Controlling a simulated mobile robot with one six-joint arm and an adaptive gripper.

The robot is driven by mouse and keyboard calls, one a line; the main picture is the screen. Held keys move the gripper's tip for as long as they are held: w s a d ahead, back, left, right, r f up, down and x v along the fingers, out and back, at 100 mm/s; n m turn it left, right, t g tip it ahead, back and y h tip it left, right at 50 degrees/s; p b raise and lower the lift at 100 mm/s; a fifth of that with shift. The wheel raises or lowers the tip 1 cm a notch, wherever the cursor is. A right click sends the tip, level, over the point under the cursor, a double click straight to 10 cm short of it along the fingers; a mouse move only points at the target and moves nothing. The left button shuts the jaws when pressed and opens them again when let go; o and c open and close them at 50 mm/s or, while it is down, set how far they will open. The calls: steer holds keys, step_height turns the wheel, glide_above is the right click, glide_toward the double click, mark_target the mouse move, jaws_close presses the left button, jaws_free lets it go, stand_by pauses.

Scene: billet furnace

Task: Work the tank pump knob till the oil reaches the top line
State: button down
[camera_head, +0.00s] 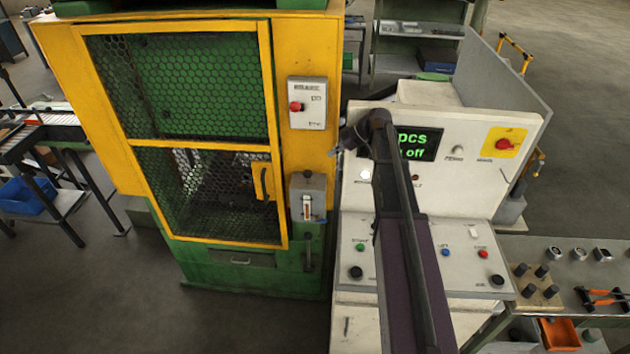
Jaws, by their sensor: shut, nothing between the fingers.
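The small grey oil tank (294,204) is fixed to the right front post of the yellow and green machine. A dark round knob (308,175) is on its top. A narrow pale sight gauge (307,207) is on its front, with a hint of orange in it; the oil level and its lines are too small to read. My gripper (335,151) is small and dark in this view, up and to the right of the knob and apart from it, in front of the white cabinet's left edge. It is shut and empty.
A switch box (307,112) with a red button is above the tank, and a dark handle (308,252) hangs below. The white control cabinet (470,195) stands close on the right, partly behind my arm.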

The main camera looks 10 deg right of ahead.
step_height(320, 180, up, 3)
steer(key=p, duration=0.2)
steer(key=shift+p, duration=0.35)
steer(key=shift+w+a+f, duration=0.1)
steer(key=shift+a+f, duration=0.05)
steer(key=shift+f, duration=0.1)
steer(key=b, duration=0.8)
glide_above(305, 175)
steer(key=d, duration=0.2)
step_height(305, 175, down, 7)
steer(key=shift+s+d+f+b, duration=0.1)
steer(key=shift+s+f+b, duration=0.1)
steer(key=shift+f+b, duration=0.7)
steer(key=shift+s+f+b, duration=0.15)
steer(key=shift+f+b, duration=0.55)
steer(key=shift+f, duration=0.3)
